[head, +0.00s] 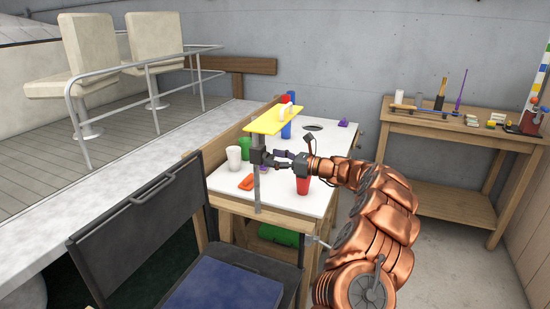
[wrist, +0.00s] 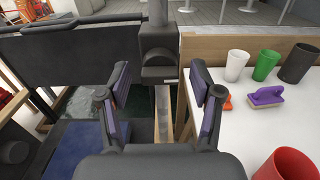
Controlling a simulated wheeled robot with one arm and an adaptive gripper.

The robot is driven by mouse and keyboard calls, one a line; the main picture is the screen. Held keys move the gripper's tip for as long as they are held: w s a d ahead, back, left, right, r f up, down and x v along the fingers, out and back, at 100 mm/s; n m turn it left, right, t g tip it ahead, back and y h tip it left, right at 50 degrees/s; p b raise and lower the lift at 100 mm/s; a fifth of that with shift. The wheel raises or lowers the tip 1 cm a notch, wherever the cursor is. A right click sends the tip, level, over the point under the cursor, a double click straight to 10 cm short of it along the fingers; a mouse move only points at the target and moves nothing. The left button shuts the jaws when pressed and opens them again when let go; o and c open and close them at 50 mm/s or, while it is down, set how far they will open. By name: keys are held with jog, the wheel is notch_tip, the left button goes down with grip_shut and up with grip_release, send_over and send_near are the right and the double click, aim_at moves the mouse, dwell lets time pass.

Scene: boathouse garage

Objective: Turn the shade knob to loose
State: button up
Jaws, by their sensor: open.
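A metal post (head: 257,190) stands at the table's near edge with a flat yellow shade (head: 275,119) at its top. A dark housing (head: 257,150) sits on the post under the shade. The wrist view shows this housing (wrist: 158,42) and a dark rounded part on its front, which looks like the shade knob (wrist: 158,76). No setting mark on it can be read. My gripper (head: 273,158) is open, facing the housing from the right. In the wrist view my gripper's purple-padded fingers (wrist: 156,90) stand on both sides of the knob, with no clear contact.
The white-topped table (head: 225,187) holds a red cup (head: 303,185), a white cup (head: 234,158), a green cup (head: 244,147) and an orange item (head: 246,182). The wrist view adds a purple-handled brush (wrist: 266,96). A dark chair (head: 140,235) stands close in front.

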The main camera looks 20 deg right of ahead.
jog(key=c, duration=1.1)
jog(key=shift+c, duration=0.2)
jog(key=shift+b, duration=0.35)
jog(key=shift+s+a+f+n+b, duration=0.1)
jog(key=shift+n+b, duration=4.25)
jog(key=shift+n, duration=0.15)
jog(key=shift+a+f+n+b, duration=0.1)
jog(key=shift+n+b, duration=4.25)
jog(key=shift+n, duration=0.15)
